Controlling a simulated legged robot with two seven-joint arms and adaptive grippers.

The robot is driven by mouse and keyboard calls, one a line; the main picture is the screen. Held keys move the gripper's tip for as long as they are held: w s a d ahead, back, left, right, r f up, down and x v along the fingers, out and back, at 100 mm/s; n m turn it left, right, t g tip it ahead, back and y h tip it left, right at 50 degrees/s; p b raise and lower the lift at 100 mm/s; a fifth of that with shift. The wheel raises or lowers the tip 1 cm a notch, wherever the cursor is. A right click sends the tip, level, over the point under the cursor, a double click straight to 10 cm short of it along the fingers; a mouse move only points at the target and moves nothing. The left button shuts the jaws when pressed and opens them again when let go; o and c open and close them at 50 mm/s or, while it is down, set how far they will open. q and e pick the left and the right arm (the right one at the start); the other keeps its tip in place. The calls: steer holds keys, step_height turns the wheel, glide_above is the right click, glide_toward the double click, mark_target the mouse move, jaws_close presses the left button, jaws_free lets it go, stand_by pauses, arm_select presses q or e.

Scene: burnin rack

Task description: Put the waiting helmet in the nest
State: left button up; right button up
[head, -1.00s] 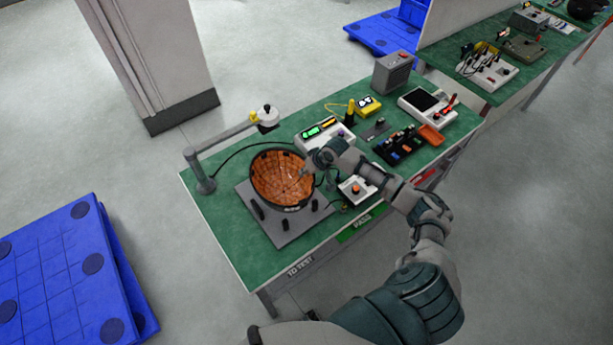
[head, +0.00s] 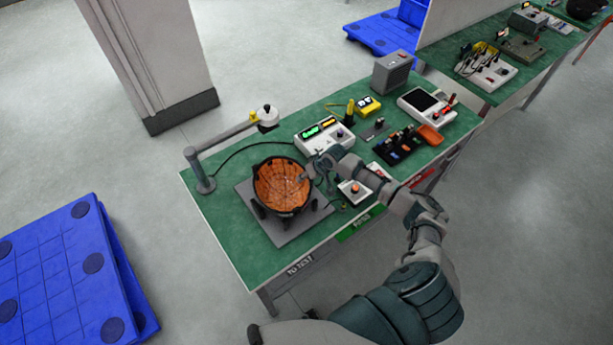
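The helmet (head: 281,186) is upside down, a dark bowl with an orange inside. It is over the nest, a grey plate (head: 298,233) with short black posts on the green bench. The helmet sits low among the posts and hides most of them; I cannot tell whether it rests fully on them. My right gripper (head: 307,175) is at the helmet's right rim and appears shut on it, though the fingertips are small in view. My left gripper is not in view.
A grey post with an arm (head: 232,132) and white head stands behind the nest. A tester with lit displays (head: 322,136), a small box with an orange button (head: 355,189) and a black tray (head: 399,146) lie to the right. Blue pallets (head: 62,265) are on the floor.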

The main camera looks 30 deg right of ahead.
steer(key=shift+d+f, duration=0.1)
steer(key=shift+d, duration=0.2)
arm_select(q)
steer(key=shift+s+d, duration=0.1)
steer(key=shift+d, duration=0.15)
arm_select(e)
steer(key=v, duration=1.2)
steer(key=shift+d, duration=0.3)
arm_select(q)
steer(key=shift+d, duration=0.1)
arm_select(e)
steer(key=shift+a, duration=0.2)
